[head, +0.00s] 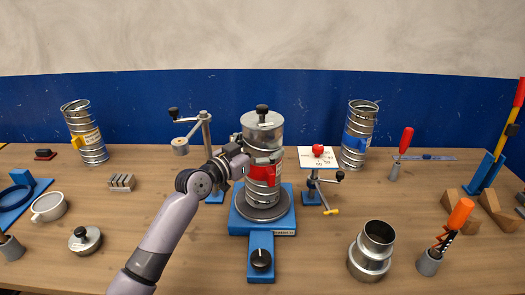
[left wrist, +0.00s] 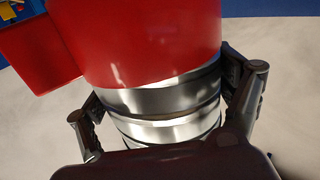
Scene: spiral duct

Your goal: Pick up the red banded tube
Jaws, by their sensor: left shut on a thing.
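The red banded tube (head: 263,175) is a ribbed metal cylinder with a red band and red tab around its middle. It stands upright at the centre, over the round grey plate (head: 262,211) of a blue stand (head: 284,220). A metal lid with a black knob (head: 262,118) is at its top. My left gripper (head: 242,160) reaches it from the left and is shut on it. In the left wrist view the red band (left wrist: 150,40) fills the top, and my left gripper's fingers (left wrist: 168,100) lie on both sides of the metal. My right gripper is not in view.
A yellow-tagged tube (head: 85,135) stands back left, a blue-tagged tube (head: 359,135) back right. A metal collar (head: 371,252) sits front right.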

